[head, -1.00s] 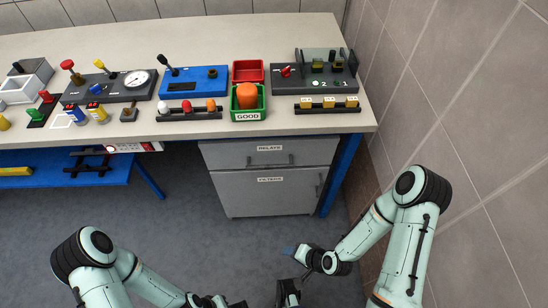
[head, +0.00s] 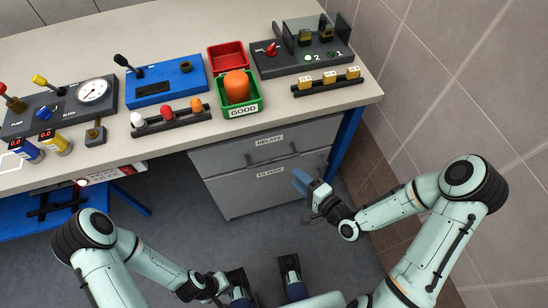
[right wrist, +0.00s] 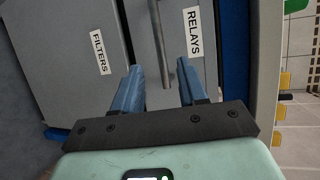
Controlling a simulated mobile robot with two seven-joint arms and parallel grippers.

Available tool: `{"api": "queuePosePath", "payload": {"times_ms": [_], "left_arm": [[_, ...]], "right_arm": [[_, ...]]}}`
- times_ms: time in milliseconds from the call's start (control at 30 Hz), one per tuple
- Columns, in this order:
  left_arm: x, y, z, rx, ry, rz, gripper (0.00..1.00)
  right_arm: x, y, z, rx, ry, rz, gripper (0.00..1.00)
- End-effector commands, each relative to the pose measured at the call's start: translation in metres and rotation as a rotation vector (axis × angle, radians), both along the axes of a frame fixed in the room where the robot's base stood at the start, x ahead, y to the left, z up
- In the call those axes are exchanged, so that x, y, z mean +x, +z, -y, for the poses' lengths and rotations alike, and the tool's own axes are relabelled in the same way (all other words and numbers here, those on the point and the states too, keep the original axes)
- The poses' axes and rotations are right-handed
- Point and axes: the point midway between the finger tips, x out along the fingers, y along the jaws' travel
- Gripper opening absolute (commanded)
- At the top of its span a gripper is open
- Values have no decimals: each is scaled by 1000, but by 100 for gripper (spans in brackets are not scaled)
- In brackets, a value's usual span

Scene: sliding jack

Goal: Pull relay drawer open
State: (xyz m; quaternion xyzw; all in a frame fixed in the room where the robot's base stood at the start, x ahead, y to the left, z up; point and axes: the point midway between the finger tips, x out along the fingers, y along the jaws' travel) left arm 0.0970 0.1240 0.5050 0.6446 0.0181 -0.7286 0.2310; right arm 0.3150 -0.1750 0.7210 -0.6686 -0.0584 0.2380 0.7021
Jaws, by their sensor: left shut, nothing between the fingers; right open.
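The relay drawer (head: 235,153) is the upper drawer of the grey cabinet under the bench and looks closed. Its RELAYS label (head: 269,140) and bar handle (head: 272,158) show in the head view. My right gripper (head: 305,184) is open and empty, in front of the cabinet's right side. In the right wrist view its two blue fingers (right wrist: 160,78) point at the cabinet, and the relay drawer's handle (right wrist: 158,35) lies beyond them, lined up with the gap and apart from them. My left gripper (head: 240,293) is shut and empty, low near my base, far from the drawer.
The FILTERS drawer (head: 255,188) sits directly below, closed. The bench top (head: 180,148) overhangs the cabinet, with a green GOOD bin (head: 240,108) and several panels on it. A blue leg (head: 345,140) and tiled wall (head: 440,90) stand at right.

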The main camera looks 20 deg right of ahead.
Motion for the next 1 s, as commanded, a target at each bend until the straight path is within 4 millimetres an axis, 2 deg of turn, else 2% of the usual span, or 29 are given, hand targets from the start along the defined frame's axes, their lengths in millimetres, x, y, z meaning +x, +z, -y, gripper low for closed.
{"api": "queuePosePath", "payload": {"times_ms": [300, 500, 700, 1000], "left_arm": [[3, -7, 0, 2, 2, 10, 0], [4, -10, 0, 3, 4, 15, 0], [5, -11, 0, 3, 4, 18, 0], [5, -11, 0, 3, 4, 19, 0]], "right_arm": [[58, -16, -29, 2, 4, 2, 42], [88, -25, -43, 1, 2, 0, 42], [103, -29, -50, 0, 2, -2, 42], [105, -29, -50, -1, 1, -2, 42]]}}
